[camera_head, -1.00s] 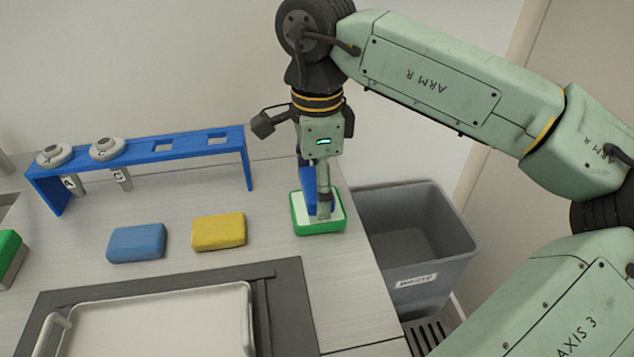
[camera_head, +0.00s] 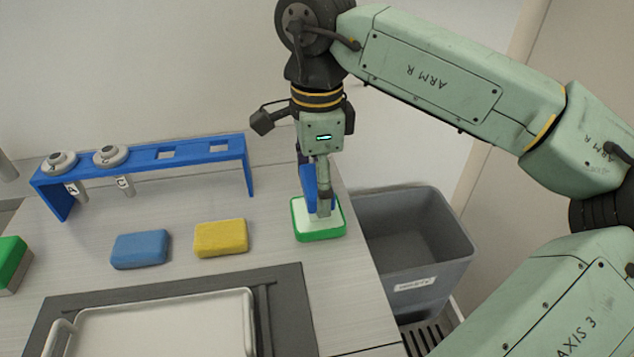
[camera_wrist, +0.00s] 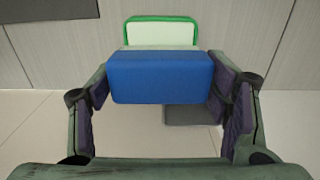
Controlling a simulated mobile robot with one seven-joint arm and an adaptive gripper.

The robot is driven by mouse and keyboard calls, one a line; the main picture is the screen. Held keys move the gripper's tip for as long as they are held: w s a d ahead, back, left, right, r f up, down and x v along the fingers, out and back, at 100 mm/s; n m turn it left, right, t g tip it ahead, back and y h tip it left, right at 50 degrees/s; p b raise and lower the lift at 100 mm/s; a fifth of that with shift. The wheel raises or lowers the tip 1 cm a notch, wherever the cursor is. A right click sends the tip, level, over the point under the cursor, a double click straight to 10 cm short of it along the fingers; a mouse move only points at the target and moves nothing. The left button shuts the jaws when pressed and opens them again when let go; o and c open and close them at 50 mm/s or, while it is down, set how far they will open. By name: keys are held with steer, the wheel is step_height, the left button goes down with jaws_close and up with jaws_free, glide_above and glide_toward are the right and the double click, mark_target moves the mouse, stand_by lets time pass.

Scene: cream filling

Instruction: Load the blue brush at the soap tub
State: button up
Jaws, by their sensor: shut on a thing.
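The blue brush (camera_head: 310,188) is held upright in my gripper (camera_head: 318,198). The soap tub (camera_head: 319,236) is a low green tray with a pale white filling, near the right end of the counter. My gripper is over the tub, and the brush's lower end is at the tub's inside. I cannot tell whether it touches the filling, as a finger hides part of it. In the wrist view the blue brush (camera_wrist: 160,78) spans between my two fingers, with the green rim of the tub (camera_wrist: 161,18) beyond it.
A yellow sponge (camera_head: 221,238) and a blue sponge (camera_head: 139,250) lie left of the tub. A blue rack (camera_head: 203,150) holding two grey-topped tools stands behind. A white tray (camera_head: 165,325) lies in front. A grey bin (camera_head: 416,268) stands right of the counter. A green block (camera_head: 12,250) is at the left.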

steer(key=shift+r+p, duration=1.4)
steer(key=shift+r, duration=1.05)
